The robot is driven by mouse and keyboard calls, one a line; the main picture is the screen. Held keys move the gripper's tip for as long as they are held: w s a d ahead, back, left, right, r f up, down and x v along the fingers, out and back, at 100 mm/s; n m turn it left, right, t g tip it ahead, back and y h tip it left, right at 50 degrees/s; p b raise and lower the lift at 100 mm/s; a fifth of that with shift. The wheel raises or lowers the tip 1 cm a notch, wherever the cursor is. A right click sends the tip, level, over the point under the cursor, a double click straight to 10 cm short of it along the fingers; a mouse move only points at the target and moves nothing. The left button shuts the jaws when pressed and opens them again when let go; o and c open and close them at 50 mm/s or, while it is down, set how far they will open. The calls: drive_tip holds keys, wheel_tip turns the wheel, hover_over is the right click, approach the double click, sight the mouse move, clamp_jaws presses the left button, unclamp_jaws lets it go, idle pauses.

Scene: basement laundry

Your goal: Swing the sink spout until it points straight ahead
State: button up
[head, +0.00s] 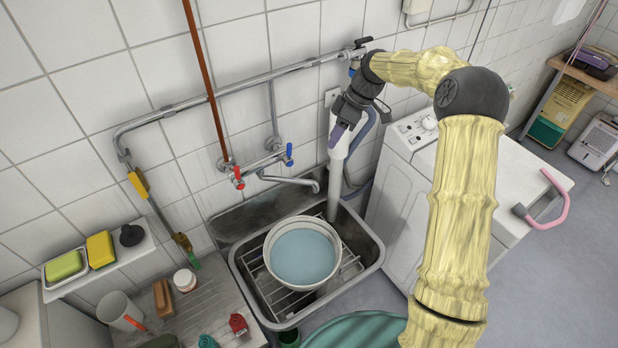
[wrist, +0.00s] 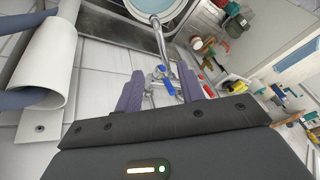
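The sink spout (head: 288,180) is a grey metal tube on the wall tap, and it reaches to the right along the wall, its end near the bucket's back rim. The tap has a red handle (head: 238,178) and a blue handle (head: 289,155). My gripper (head: 337,136) is above and right of the spout, in front of the white pipe, apart from the spout. In the wrist view, the purple fingers of my gripper (wrist: 160,73) are spread with nothing held. The spout (wrist: 158,32) shows beyond them, with the blue handle (wrist: 168,87) between them in the picture.
A bucket of water (head: 303,256) stands on a rack in the sink (head: 372,258). A white upright pipe (head: 337,165) and grey hose (head: 362,135) are close by my gripper. A washing machine (head: 395,205) stands right of the sink. A wall pipe (head: 225,90) runs above the tap.

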drive_tip(key=p, duration=0.4)
approach(288, 180)
drive_tip(key=f, duration=0.2)
drive_tip(key=d+f, duration=0.1)
drive_tip(key=f, duration=0.2)
drive_tip(key=s+d+f, duration=0.1)
drive_tip(key=f, duration=0.2)
drive_tip(key=shift+s, duration=0.1)
drive_tip(key=shift+c, duration=0.2)
clamp_jaws()
